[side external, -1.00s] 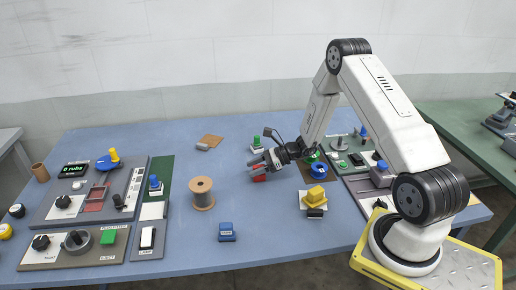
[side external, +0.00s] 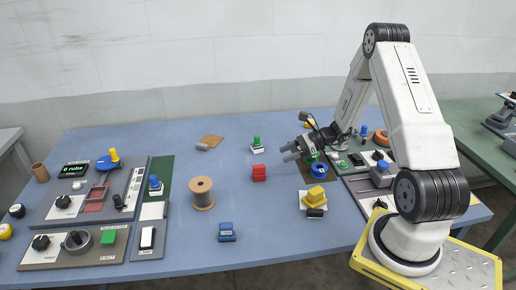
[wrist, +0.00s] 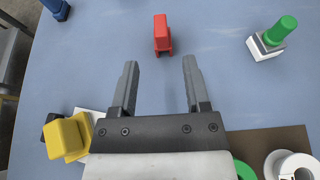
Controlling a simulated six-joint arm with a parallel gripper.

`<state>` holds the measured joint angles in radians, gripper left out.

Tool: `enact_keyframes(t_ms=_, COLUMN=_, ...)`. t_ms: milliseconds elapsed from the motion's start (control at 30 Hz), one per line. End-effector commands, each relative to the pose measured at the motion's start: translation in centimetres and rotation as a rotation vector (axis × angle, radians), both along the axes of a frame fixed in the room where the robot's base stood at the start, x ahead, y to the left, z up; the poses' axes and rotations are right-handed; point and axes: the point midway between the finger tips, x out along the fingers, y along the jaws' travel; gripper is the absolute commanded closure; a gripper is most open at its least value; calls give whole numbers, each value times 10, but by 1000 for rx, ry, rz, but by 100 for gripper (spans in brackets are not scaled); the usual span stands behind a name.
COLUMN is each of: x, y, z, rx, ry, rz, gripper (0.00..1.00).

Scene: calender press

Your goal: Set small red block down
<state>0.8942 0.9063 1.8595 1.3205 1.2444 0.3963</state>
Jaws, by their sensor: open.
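The small red block (side external: 259,173) stands on the blue table (side external: 290,245), apart from other things. In the wrist view the red block (wrist: 162,34) lies beyond my fingertips, between their lines and clear of both. My gripper (side external: 288,153) is open and empty, to the right of the block in the side view. Both fingers of my gripper (wrist: 160,65) show spread apart in the wrist view, with bare table between them.
A green-knobbed white switch (side external: 256,145) stands behind the block. Control panels (side external: 85,200) fill the left side. Table around the red block is clear.

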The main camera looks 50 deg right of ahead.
Motion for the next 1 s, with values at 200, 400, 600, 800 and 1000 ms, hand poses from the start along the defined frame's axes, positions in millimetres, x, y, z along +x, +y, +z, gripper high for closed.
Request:
enact_keyframes(t_ms=200, x=0, y=0, z=0, rx=0, ry=0, rz=0, gripper=39)
enact_keyframes(t_ms=400, x=0, y=0, z=0, rx=0, ry=0, rz=0, gripper=39)
enact_keyframes(t_ms=600, x=0, y=4, z=1, rx=-14, ry=3, rz=19, gripper=39)
enact_keyframes(t_ms=800, x=-3, y=37, z=6, rx=-121, ry=31, rz=167, gripper=39)
enact_keyframes(t_ms=1000, x=-21, y=91, z=16, rx=-357, ry=50, rz=477, gripper=39)
